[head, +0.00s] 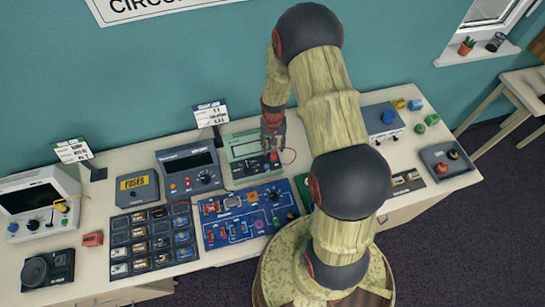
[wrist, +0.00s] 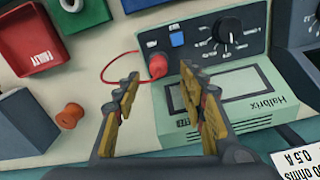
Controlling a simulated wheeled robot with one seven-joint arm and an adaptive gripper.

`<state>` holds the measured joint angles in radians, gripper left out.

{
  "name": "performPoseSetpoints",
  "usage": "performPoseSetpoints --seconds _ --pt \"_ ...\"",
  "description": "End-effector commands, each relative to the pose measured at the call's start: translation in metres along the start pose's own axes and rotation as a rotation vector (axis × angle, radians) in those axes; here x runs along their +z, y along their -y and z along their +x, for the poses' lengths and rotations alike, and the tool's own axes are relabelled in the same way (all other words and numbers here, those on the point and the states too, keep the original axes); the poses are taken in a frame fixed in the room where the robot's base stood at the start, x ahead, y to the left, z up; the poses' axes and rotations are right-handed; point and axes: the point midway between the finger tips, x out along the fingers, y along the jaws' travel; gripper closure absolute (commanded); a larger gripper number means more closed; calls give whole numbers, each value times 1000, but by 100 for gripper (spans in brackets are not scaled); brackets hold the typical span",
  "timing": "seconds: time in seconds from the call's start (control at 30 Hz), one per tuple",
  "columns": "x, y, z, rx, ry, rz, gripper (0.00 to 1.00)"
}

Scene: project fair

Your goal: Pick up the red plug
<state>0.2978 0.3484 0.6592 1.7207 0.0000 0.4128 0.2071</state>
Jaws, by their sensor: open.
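The red plug (wrist: 157,66) sits on the front panel of a pale green meter (wrist: 236,98) marked "Halbrix" in the wrist view. A thin red wire loops from it to the left. My gripper (wrist: 160,74) is open, with one finger on each side of the plug in the picture. The plug shows between the fingertips, and I cannot tell how far beyond them it lies. In the head view my gripper (head: 272,138) is over the right part of the same green meter (head: 239,143), and the plug is hard to make out there.
A black dial (wrist: 230,30) and a blue button (wrist: 177,39) are near the plug. An orange spool (wrist: 69,115) and a red "FAULTY" tray (wrist: 28,52) lie to the left. A blue circuit board (head: 213,238) lies in front of the meter. A sign (head: 210,115) stands behind.

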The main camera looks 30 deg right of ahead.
Motion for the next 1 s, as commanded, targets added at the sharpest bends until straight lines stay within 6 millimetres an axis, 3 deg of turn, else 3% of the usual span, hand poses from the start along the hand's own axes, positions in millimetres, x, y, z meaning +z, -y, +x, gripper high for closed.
performPoseSetpoints --seconds 0.3,0.57,1.0 --pt "4 0 44 0 1 0 59" --pt "3 0 44 0 0 0 59" --pt "4 0 44 0 1 0 84"
